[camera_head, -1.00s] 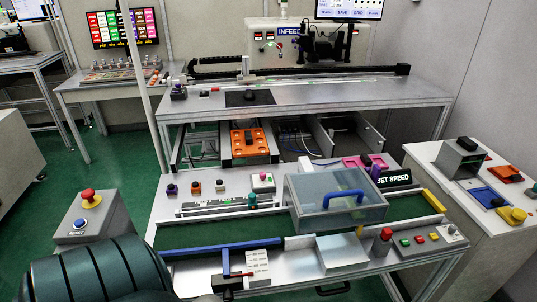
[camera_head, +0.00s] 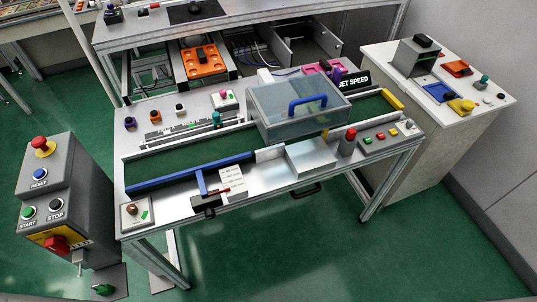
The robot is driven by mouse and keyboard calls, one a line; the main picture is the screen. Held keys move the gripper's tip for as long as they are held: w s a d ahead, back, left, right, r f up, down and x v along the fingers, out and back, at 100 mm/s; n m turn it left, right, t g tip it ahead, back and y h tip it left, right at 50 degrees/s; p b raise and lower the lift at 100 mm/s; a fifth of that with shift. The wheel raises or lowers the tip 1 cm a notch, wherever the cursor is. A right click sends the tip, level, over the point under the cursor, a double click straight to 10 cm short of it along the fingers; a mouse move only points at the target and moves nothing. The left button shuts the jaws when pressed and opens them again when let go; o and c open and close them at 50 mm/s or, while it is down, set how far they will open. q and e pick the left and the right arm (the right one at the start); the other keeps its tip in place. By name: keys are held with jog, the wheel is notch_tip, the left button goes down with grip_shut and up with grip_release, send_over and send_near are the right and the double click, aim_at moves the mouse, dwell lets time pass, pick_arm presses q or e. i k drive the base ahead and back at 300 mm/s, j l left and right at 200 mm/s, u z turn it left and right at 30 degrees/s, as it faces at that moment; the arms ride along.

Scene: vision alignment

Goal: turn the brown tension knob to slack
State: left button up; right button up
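A small brown knob (camera_head: 132,209) sits on a pale square plate (camera_head: 145,221) at the front left corner of the conveyor table (camera_head: 270,192). A green mark shows on the plate to the right of the knob. The markings on the plate are too small to read, so the knob's setting cannot be told. Neither of my grippers is in view, and nothing covers the knob.
A blue bar (camera_head: 190,172) and a clear-lidded box (camera_head: 300,108) lie behind and right of the knob. Green floor is open in front.

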aim_at(132, 209)
jog(key=u, duration=1.4)
